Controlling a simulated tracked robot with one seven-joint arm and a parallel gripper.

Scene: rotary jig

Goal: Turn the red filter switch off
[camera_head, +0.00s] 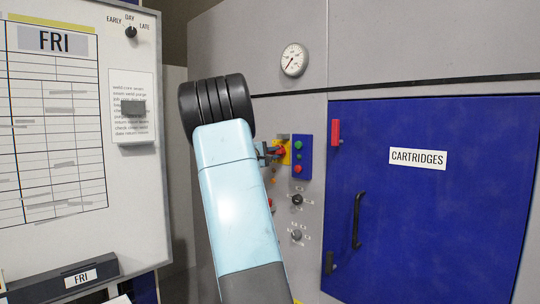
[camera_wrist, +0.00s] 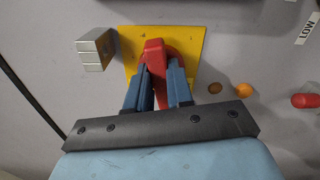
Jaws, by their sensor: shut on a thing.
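The red filter switch (camera_wrist: 154,52) is a red rotary handle on a yellow square plate (camera_wrist: 196,40) fixed to the grey wall panel. In the wrist view my gripper (camera_wrist: 161,72) has its two blue fingers on either side of the red handle, shut on it. In the head view my arm hides most of the switch; a bit of the red handle (camera_head: 281,151) and the yellow plate (camera_head: 286,159) show beside the gripper. The switch's position markings cannot be read.
A blue box with green and red buttons (camera_head: 302,157) is just right of the switch. Black and grey knobs (camera_head: 297,199) sit below. A blue cartridges door (camera_head: 430,220) with a black handle fills the right. A silver block (camera_wrist: 97,48) is near the plate. A whiteboard (camera_head: 150,190) stands left.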

